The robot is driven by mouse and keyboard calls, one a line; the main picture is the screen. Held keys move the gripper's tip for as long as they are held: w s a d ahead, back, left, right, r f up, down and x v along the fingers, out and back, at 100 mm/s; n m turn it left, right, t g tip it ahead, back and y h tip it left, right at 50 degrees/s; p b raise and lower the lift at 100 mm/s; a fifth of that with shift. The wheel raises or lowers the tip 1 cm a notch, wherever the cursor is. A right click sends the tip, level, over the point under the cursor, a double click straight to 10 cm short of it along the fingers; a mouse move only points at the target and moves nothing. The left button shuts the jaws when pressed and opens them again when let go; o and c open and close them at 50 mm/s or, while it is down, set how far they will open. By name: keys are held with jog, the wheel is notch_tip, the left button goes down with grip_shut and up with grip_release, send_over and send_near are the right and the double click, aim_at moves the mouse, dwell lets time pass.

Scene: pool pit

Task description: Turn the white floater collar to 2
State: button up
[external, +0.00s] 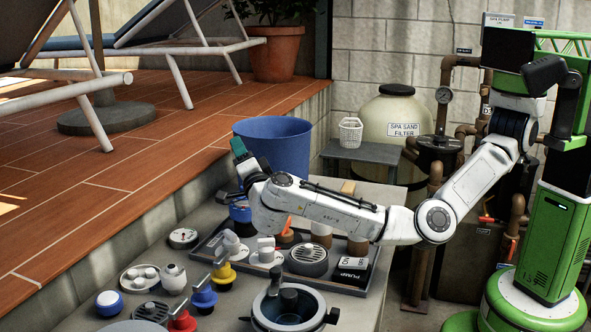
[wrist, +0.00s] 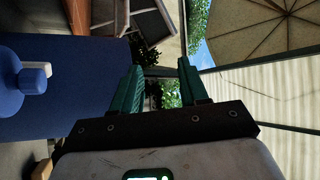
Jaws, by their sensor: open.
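A blue floater (wrist: 36,80) with a white collar (wrist: 30,94) shows at the left edge of the wrist view, in front of the blue bucket. What looks like the same floater (external: 240,212) stands in the external view below my gripper, partly hidden by my wrist. No numbers on the collar can be read. My gripper (external: 241,158) is raised above the table, beside the bucket's left side. Its teal fingers (wrist: 158,84) are apart with nothing between them, and they point away from the floater.
The blue bucket (external: 282,148) stands behind my wrist. A grey tray (external: 211,247) holds white knobs, a grey round vent and a black pump block (external: 352,271). Red, blue and yellow valves with grey handles and a round metal pot (external: 289,309) crowd the front.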

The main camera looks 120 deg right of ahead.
jog(key=s+f+g+y, duration=0.1)
jog(key=d+f+m+g+y, duration=0.1)
jog(key=g+y, duration=0.1)
jog(key=s+d+f+g+y, duration=0.1)
jog(key=f+y, duration=0.1)
jog(key=shift+s+d+m+g, duration=0.2)
jog(key=shift+s+m+g, duration=0.1)
jog(key=shift+s+g, duration=0.1)
jog(key=s+d+f+n+y+p, duration=0.25)
jog(key=y+p, duration=0.25)
jog(key=y, duration=0.5)
notch_tip(320, 180, up, 7)
jog(key=w+n+t+y+p, duration=0.3)
jog(key=t+y+p, duration=0.15)
jog(key=y, duration=0.25)
jog(key=shift+t, duration=0.35)
jog(key=f, duration=1.1)
jog(key=shift+s+d, duration=0.1)
jog(key=shift+d, duration=0.1)
jog(key=shift+c, duration=0.2)
grip_shut()
